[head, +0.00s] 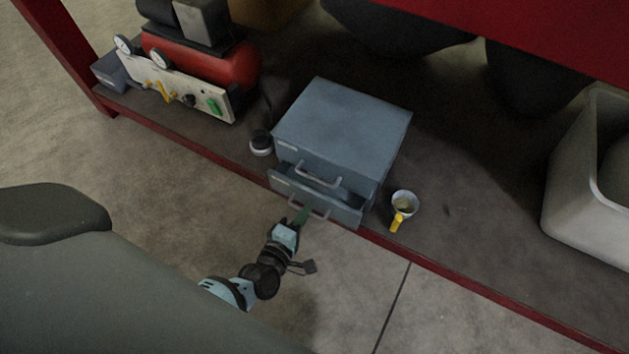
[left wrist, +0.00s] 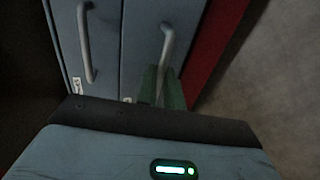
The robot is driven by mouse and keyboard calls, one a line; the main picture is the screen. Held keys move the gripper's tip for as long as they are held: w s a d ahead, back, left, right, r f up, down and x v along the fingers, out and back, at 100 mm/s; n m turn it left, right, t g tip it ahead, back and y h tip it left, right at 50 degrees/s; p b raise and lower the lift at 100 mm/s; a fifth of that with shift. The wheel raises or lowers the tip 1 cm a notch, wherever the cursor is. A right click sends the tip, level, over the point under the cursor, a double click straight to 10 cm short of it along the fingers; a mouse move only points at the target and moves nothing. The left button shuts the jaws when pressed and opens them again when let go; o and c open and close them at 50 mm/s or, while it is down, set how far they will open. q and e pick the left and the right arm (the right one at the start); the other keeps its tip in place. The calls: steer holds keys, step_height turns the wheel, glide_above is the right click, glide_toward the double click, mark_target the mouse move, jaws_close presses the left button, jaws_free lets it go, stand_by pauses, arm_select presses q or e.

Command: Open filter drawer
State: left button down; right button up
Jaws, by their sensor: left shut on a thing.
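A blue-grey metal cabinet (head: 340,120) with two drawers stands on the low shelf. The upper drawer has a grey bar handle (head: 319,175) and looks closed. The lower drawer (head: 345,213) stands out a little past the upper one, with a dark gap at its right side. My left gripper (head: 301,214), with green fingers, is shut on the lower drawer's handle (head: 322,212). In the left wrist view that handle (left wrist: 168,40) runs down between the green fingers (left wrist: 161,88), and the upper handle (left wrist: 86,45) is free to its left. My right gripper is not in view.
A white cup with a yellow handle (head: 404,203) stands right of the cabinet, close to the shelf's red edge (head: 430,262). A small dark round item (head: 261,142) is on its left. A red compressor (head: 205,65) and a pale bin (head: 590,185) stand farther off.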

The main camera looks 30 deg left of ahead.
arm_select(q)
steer(key=f+p+v, duration=0.1)
steer(key=f+v, duration=0.1)
steer(key=v, duration=0.8)
steer(key=shift+s, duration=0.25)
steer(key=shift+f, duration=0.15)
steer(key=c, duration=1.5)
jaws_free()
steer(key=shift+w, duration=0.1)
steer(key=shift+c, duration=0.2)
steer(key=p+v, duration=0.2)
steer(key=v, duration=0.5)
steer(key=shift+s+p, duration=0.3)
steer(key=shift+s, duration=0.1)
